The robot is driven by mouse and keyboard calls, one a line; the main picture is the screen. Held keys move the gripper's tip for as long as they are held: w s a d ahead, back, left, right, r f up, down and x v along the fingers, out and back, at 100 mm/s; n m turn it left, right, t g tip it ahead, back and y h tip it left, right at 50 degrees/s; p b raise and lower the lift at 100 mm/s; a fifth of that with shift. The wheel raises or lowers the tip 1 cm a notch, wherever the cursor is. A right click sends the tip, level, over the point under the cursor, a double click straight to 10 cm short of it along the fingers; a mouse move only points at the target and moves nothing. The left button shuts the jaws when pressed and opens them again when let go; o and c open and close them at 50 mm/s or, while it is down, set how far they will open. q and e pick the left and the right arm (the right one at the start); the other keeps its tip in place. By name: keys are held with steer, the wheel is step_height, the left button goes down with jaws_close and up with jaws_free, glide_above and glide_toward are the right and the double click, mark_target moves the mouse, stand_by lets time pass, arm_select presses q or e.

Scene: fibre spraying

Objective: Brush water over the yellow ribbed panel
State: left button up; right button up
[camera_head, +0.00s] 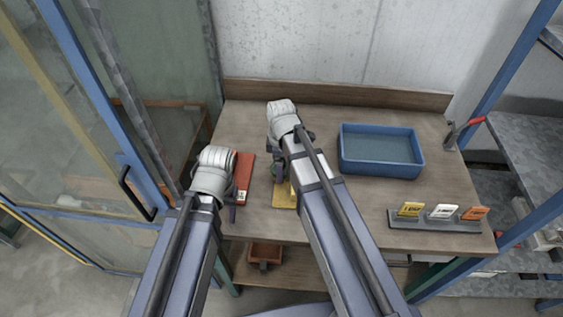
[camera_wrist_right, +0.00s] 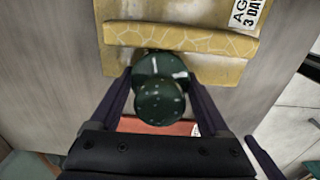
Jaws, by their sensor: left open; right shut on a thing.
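The yellow ribbed panel (camera_head: 283,196) lies on the bench, partly covered by my right arm. In the right wrist view the panel (camera_wrist_right: 180,66) shows a raised rib with a pale crack-like pattern and a label. My right gripper (camera_wrist_right: 160,85) is shut on a dark green rounded tool (camera_wrist_right: 160,102), seemingly the brush. The tool overlaps the panel's near part in that view; its bristles are hidden and I cannot tell whether it touches. My left gripper (camera_head: 237,203) is open and empty by the red panel (camera_head: 245,168). The blue tray (camera_head: 347,163) holds water at the back right.
A grey stand (camera_head: 432,224) with yellow, white and orange cards sits at the front right. A red-handled clamp-like fixture (camera_head: 463,128) is at the right edge. A blue-framed glass door (camera_head: 90,130) is left of the bench. Bare bench lies between tray and stand.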

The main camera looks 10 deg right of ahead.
mark_target(279, 193)
steer(key=shift+s+a, duration=0.3)
steer(key=shift+s, duration=0.6)
steer(key=shift+s+a, duration=0.3)
steer(key=shift+s, duration=0.55)
steer(key=shift+s+a, duration=0.25)
steer(key=shift+s, duration=0.55)
steer(key=shift+s+a, duration=0.25)
steer(key=shift+s, duration=0.5)
arm_select(q)
step_height(279, 193, up, 6)
steer(key=p, duration=0.6)
arm_select(e)
step_height(279, 193, up, 6)
steer(key=shift+f, duration=0.1)
